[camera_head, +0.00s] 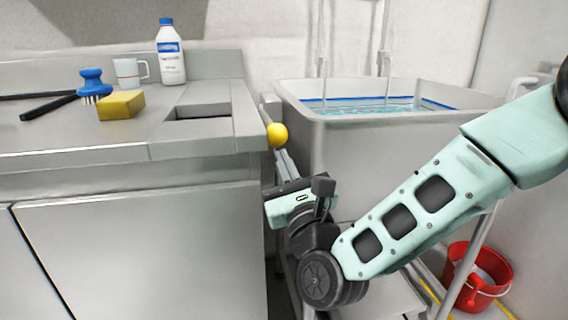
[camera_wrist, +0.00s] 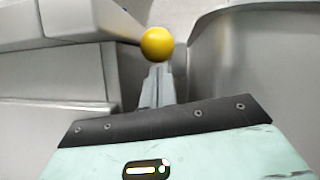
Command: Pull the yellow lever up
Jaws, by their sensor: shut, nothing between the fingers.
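The yellow lever shows as a round yellow knob (camera_head: 277,135) in the gap between the steel counter and the sink basin. In the wrist view the knob (camera_wrist: 157,44) is at the top centre, just beyond my fingertips. My gripper (camera_head: 281,157) points up toward the knob from below in the head view. Its grey fingers (camera_wrist: 158,72) are together with nothing between them. The fingertips overlap the knob's lower edge in the picture; I cannot tell whether they touch it. The lever's shaft is not clearly seen.
The counter (camera_head: 190,148) stands close on the left and the sink basin (camera_head: 345,150), with water in it, on the right, leaving a narrow gap. A sponge (camera_head: 121,105), brush (camera_head: 93,84), mug (camera_head: 129,72) and bottle (camera_head: 170,55) are on the counter. A red bucket (camera_head: 478,280) is lower right.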

